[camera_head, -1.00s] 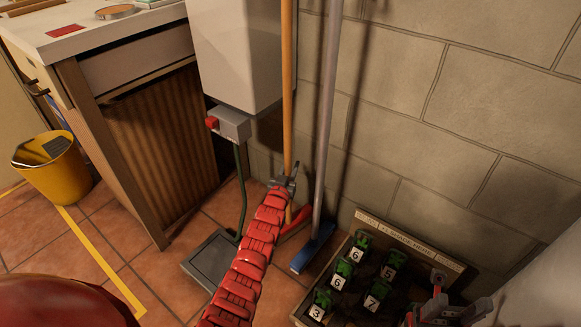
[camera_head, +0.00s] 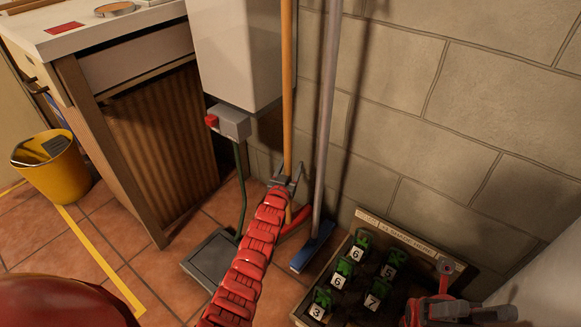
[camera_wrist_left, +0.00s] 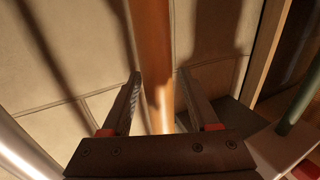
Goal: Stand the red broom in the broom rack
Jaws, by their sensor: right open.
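The red broom has an orange-brown wooden handle (camera_head: 288,85) and a red head (camera_head: 296,221) low by the wall. It stands nearly upright. My left gripper (camera_head: 288,180) is at the lower part of the handle. In the left wrist view the handle (camera_wrist_left: 154,60) passes between the two fingers of my left gripper (camera_wrist_left: 163,85), with gaps on both sides, so it is open around the handle. My right gripper (camera_head: 468,292) is at the lower right, open and empty, above the crate. I cannot make out a broom rack in either view.
A blue-headed broom with a grey handle (camera_head: 326,110) leans close on the right. A crate (camera_head: 402,232) of several numbered green-topped items is at the lower right. A white wall unit (camera_head: 235,50), a floor plate (camera_head: 212,262), a cabinet (camera_head: 150,150) and a yellow bucket (camera_head: 62,175) are left.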

